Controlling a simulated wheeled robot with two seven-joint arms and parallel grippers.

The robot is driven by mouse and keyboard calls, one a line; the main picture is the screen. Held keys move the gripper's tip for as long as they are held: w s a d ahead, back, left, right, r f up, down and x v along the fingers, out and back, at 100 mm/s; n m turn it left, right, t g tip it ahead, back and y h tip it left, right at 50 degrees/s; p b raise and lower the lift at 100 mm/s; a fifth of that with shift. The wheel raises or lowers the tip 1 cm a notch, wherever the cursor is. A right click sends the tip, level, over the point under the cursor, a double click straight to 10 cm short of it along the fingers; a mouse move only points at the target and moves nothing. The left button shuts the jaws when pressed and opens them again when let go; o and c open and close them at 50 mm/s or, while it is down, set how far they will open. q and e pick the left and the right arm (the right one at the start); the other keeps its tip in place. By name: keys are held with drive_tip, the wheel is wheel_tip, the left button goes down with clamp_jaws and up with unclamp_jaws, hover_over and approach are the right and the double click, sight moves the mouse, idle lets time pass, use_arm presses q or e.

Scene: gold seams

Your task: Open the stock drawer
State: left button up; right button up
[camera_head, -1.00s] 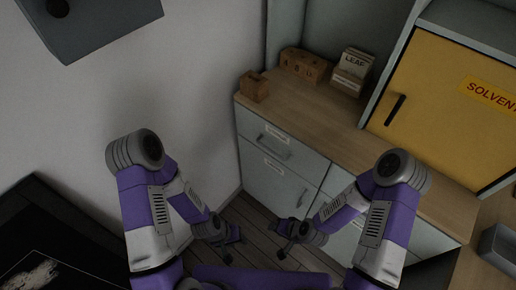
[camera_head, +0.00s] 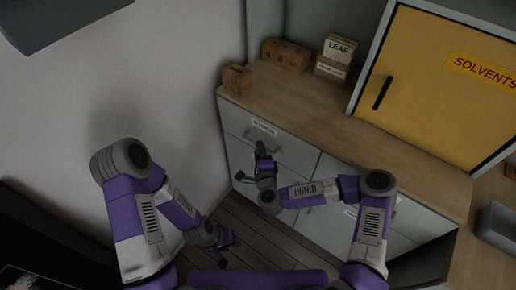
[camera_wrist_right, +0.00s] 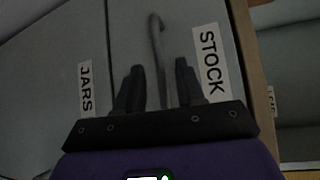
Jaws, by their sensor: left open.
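The stock drawer (camera_head: 295,152) is the grey top drawer under the wooden counter, and it looks shut. Its STOCK label (camera_wrist_right: 210,60) reads clearly in the right wrist view. My right gripper (camera_head: 263,157) is in front of this drawer, partly hiding its face and handle. In the right wrist view the bar handle (camera_wrist_right: 156,50) runs between the two spread fingers of my right gripper (camera_wrist_right: 158,88). I cannot tell whether they touch it. My left gripper (camera_head: 228,246) is open and empty, low over the floor.
A JARS label (camera_wrist_right: 85,88) marks the drawer below. A yellow SOLVENTS cabinet (camera_head: 430,85) is at right. The floor (camera_head: 262,232) before the drawers is clear.

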drive_tip(key=shift+x, duration=1.25)
clamp_jaws()
